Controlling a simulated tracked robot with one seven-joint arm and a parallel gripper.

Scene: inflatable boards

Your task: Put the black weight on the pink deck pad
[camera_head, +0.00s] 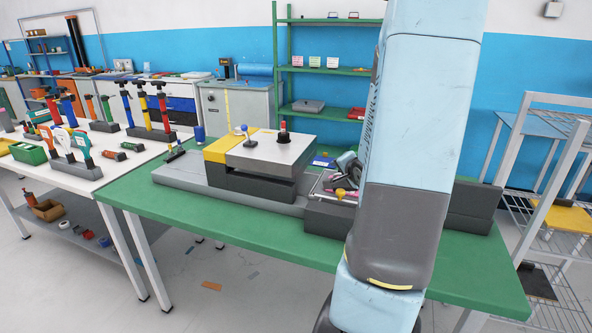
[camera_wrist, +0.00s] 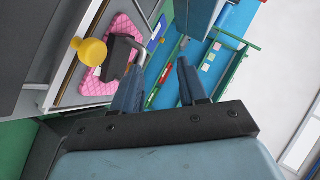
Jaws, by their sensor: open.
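The pink quilted deck pad (camera_wrist: 97,88) lies on a grey surface at the left of the wrist view. A dark block with a metal handle, seemingly the black weight (camera_wrist: 121,48), rests against the pad's face and covers its middle. In the head view a small pink patch (camera_head: 341,193) and dark shapes show just left of my arm, too small to make out clearly. My gripper (camera_wrist: 160,64) is open with nothing between its fingers. The weight and its handle lie left of both fingers; I cannot tell whether the left finger touches the handle.
The green table (camera_head: 150,204) carries a grey block with a yellow end (camera_head: 224,150) and a red-and-black knob (camera_head: 283,134). A white table (camera_head: 78,180) with several tools stands left. A green shelf (camera_head: 330,71) stands behind.

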